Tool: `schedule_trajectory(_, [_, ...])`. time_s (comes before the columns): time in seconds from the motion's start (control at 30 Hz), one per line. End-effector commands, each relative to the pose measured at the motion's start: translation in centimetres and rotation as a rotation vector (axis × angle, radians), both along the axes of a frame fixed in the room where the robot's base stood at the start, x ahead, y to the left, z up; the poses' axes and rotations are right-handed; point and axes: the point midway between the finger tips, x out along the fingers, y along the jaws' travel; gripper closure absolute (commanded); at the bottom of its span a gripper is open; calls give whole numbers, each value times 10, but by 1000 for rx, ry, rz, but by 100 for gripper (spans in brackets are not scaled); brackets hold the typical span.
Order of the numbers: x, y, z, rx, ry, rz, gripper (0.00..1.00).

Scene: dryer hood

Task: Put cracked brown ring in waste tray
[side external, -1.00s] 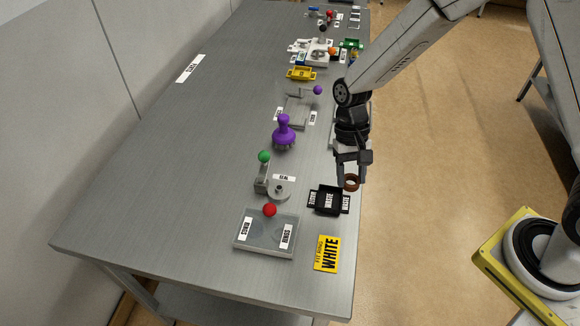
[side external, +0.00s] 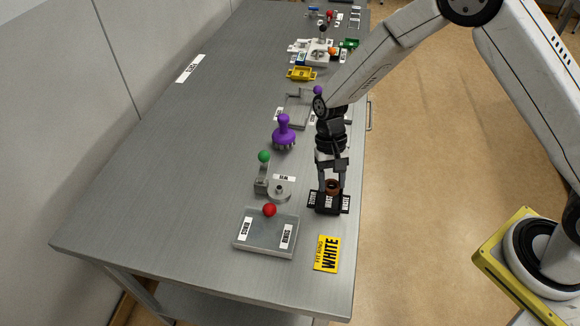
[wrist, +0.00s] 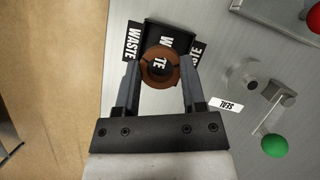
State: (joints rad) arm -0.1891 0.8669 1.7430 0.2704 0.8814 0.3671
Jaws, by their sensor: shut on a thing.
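The brown ring (wrist: 147,69) is held between the two fingers of my gripper (wrist: 160,75) in the wrist view. It also shows in the side view (side external: 333,187), just above the waste tray. The waste tray (side external: 327,210) is black with white WASTE labels and sits near the table's right edge. In the wrist view the waste tray (wrist: 183,41) lies beyond the ring, which covers part of it. My gripper (side external: 331,186) points down over the tray. I cannot make out clearly whether the ring touches the tray.
A grey tray (side external: 250,240) with a red knob (side external: 269,210) stands to the front left. A green-knobbed lever (side external: 264,157) and a purple handled piece (side external: 284,135) stand behind. A yellow WHITE card (side external: 326,255) lies in front.

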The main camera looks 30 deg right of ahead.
Motion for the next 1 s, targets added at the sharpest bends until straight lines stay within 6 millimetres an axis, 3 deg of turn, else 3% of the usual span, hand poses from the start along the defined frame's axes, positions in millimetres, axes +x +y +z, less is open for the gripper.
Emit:
schedule_trajectory(0.3, [0, 0, -29, 0, 0, 0, 100])
schedule_trajectory(1.0, [1, 0, -39, 1, 0, 0, 100])
